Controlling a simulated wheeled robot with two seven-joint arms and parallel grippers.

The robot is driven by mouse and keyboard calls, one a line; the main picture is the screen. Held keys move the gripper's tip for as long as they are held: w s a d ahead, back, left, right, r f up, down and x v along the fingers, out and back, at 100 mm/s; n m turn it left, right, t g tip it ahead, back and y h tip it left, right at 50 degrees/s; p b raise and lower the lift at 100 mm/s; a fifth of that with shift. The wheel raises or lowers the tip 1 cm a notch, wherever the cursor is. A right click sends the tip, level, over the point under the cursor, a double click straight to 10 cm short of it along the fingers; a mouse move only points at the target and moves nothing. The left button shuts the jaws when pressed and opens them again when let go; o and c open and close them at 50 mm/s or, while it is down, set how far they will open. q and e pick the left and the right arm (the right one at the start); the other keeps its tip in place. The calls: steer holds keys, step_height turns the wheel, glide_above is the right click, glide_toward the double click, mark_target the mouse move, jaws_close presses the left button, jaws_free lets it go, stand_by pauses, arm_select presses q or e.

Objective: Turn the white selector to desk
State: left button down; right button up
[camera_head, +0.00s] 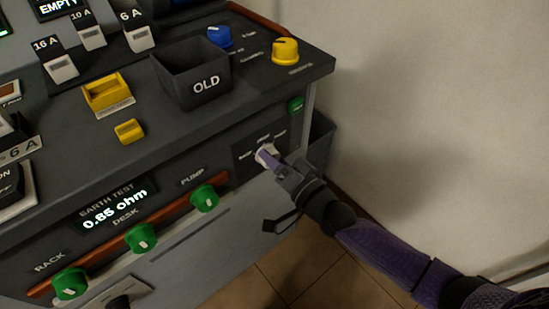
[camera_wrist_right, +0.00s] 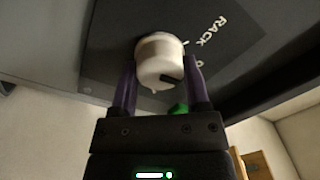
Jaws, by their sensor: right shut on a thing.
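The white selector (camera_head: 266,151) is a round knob on a dark label plate on the front face of the bench, at its right end. It also shows large in the right wrist view (camera_wrist_right: 160,60), with a dark pointer mark on its face. My right gripper (camera_head: 274,162) reaches it from the lower right. In the wrist view its two purple fingers (camera_wrist_right: 161,78) stand on either side of the knob, shut on it. The plate's lettering is small in the head view; "RACK" reads in the wrist view. My left gripper is not in view.
Green knobs for rack (camera_head: 70,284), desk (camera_head: 141,237) and pump (camera_head: 204,197) line the front face, beside the "0.85 ohm" display (camera_head: 115,209). A black OLD bin (camera_head: 193,75), a blue knob (camera_head: 219,36) and a yellow knob (camera_head: 285,51) are on top. A wall stands at right.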

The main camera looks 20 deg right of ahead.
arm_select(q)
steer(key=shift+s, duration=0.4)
arm_select(e)
steer(key=shift+m, duration=0.6)
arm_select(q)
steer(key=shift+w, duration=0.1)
arm_select(e)
steer(key=o, duration=1.3)
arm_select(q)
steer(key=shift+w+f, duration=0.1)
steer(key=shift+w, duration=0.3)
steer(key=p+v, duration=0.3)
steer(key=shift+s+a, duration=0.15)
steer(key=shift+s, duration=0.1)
arm_select(e)
steer(key=v, duration=1)
